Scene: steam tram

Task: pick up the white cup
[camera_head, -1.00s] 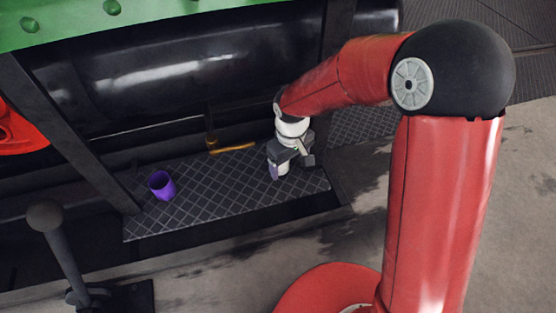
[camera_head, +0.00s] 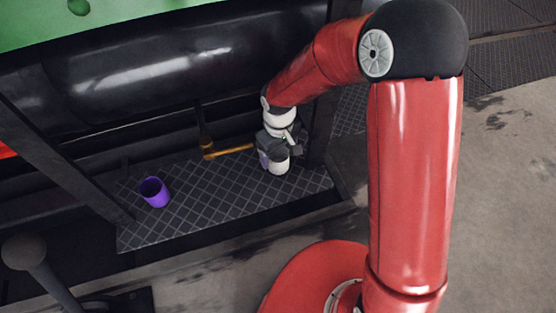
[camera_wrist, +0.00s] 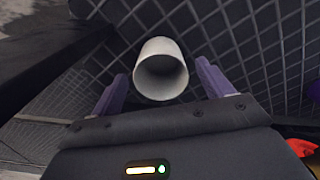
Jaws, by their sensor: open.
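The white cup (camera_wrist: 160,70) stands on the dark tread plate (camera_head: 215,199) in the wrist view, its open rim facing the camera. It also shows in the head view (camera_head: 279,165), partly hidden by my gripper. My gripper (camera_wrist: 160,82) is open, with one purple finger on each side of the cup.
A purple cup (camera_head: 155,192) stands on the left part of the plate. A brass-coloured pipe (camera_head: 230,151) lies just left of my gripper. Dark upright posts (camera_head: 62,155) and a large black cylinder (camera_head: 185,65) stand around and behind the plate. Clear plate lies between the cups.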

